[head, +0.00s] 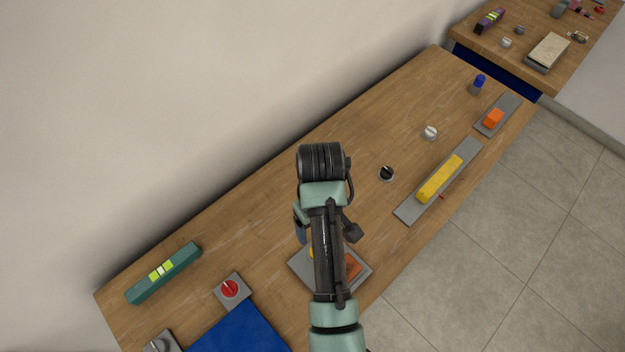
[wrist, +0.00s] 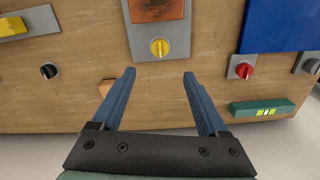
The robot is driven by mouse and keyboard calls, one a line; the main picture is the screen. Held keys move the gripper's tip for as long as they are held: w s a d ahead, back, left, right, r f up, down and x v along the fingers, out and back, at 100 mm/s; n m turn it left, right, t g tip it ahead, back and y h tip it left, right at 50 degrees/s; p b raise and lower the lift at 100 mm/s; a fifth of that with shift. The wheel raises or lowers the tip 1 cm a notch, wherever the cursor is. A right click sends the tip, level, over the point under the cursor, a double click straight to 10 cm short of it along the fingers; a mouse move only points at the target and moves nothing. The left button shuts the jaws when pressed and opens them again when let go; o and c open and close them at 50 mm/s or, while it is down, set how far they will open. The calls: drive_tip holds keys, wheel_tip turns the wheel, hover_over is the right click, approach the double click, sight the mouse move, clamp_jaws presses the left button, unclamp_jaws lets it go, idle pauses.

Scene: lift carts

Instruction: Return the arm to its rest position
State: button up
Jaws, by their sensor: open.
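My gripper (wrist: 159,80) shows in the wrist view with its two blue fingers spread apart and nothing between them. It is over the wooden table (wrist: 60,110), apart from the grey plate with a yellow knob (wrist: 159,47) and an orange-brown panel (wrist: 155,8). In the head view my arm reaches up from the bottom over the table and hides much of this plate (head: 300,266).
On the table are a black knob (head: 387,174), a white knob (head: 430,132), a yellow bar (head: 439,179) on a grey track, a red knob (head: 229,288), a green level (head: 165,272) and a blue panel (head: 238,332). A wall runs behind; a second table (head: 490,55) stands upper right.

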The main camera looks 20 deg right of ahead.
drive_tip(key=w+a+r+t+h+b, duration=0.1)
drive_tip(key=w+r+t+h+b, duration=0.1)
drive_tip(key=w+r+t, duration=1.05)
drive_tip(key=w+a+r+m+t+b, duration=0.1)
drive_tip(key=w+a+r+t, duration=0.1)
drive_tip(key=r, duration=0.9)
drive_tip(key=w+a+r+t, duration=0.2)
drive_tip(key=a+r, duration=0.1)
drive_tip(key=r, duration=0.9)
drive_tip(key=s+a+r+t, duration=0.2)
drive_tip(key=s+r, duration=0.3)
drive_tip(key=r, duration=0.3)
drive_tip(key=s+a+r+t+y+b, duration=0.1)
drive_tip(key=s+a+r+t, duration=0.1)
drive_tip(key=s+r+t, duration=0.3)
drive_tip(key=s+a+r+m+t+y, duration=0.1)
drive_tip(key=s+r+t, duration=0.3)
drive_tip(key=r, duration=0.8)
drive_tip(key=shift+s+a+r+b, duration=0.15)
drive_tip(key=shift+s+a+b, duration=0.2)
drive_tip(key=shift+s+a, duration=0.65)
drive_tip(key=shift+s+d, duration=0.15)
drive_tip(key=shift+d, duration=0.05)
